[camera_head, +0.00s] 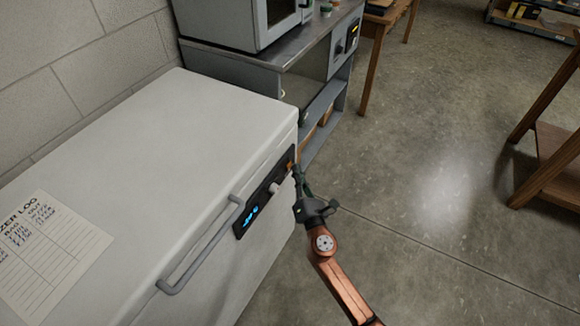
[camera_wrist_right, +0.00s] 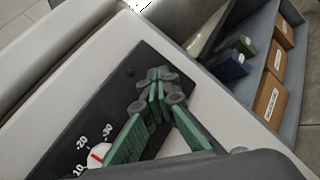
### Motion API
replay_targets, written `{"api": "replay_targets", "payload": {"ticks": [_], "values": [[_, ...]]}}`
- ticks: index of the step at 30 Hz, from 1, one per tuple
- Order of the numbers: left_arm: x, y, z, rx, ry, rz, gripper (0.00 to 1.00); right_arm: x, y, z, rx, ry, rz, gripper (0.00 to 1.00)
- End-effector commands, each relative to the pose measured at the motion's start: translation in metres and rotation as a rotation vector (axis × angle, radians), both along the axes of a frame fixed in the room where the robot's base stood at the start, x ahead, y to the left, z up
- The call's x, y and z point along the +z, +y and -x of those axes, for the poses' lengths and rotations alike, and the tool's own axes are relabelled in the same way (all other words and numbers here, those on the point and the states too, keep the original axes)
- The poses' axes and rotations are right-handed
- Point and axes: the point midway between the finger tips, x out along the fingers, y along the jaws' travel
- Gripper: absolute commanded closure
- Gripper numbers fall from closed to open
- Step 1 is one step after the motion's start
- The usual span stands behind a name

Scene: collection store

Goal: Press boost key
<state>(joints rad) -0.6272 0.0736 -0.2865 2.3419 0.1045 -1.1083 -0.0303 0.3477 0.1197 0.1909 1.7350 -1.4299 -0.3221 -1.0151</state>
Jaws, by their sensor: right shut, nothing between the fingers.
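The white chest freezer (camera_head: 150,150) has a dark control panel (camera_head: 250,207) on its front, with a lit blue display (camera_head: 251,216) and a pale dial (camera_head: 273,188). My right gripper (camera_head: 297,171) is shut and empty at the panel's far end. In the right wrist view its green fingers (camera_wrist_right: 157,82) are together over the dark panel (camera_wrist_right: 95,115); whether they touch it I cannot tell. The dial (camera_wrist_right: 98,155) with a red mark and printed numbers shows there, and a small dark round spot (camera_wrist_right: 129,72) lies beside the fingertips. No key marked boost is readable; the fingers cover part of the panel. My left gripper is out of view.
A grey bar handle (camera_head: 200,245) sticks out from the freezer front. A paper log sheet (camera_head: 48,250) lies on the lid. A grey metal bench (camera_head: 285,55) stands beyond, with boxes (camera_wrist_right: 272,100) on its shelf. The floor to the right is open.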

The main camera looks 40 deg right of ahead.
Motion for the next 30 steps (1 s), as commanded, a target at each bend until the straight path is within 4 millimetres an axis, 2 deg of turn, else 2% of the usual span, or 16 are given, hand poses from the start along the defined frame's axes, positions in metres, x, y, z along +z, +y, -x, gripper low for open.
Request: {"api": "replay_targets", "payload": {"ticks": [30], "values": [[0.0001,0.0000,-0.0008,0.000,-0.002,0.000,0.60,0.0000,0.0038,-0.0086,0.001,-0.001,0.000,1.00]]}}
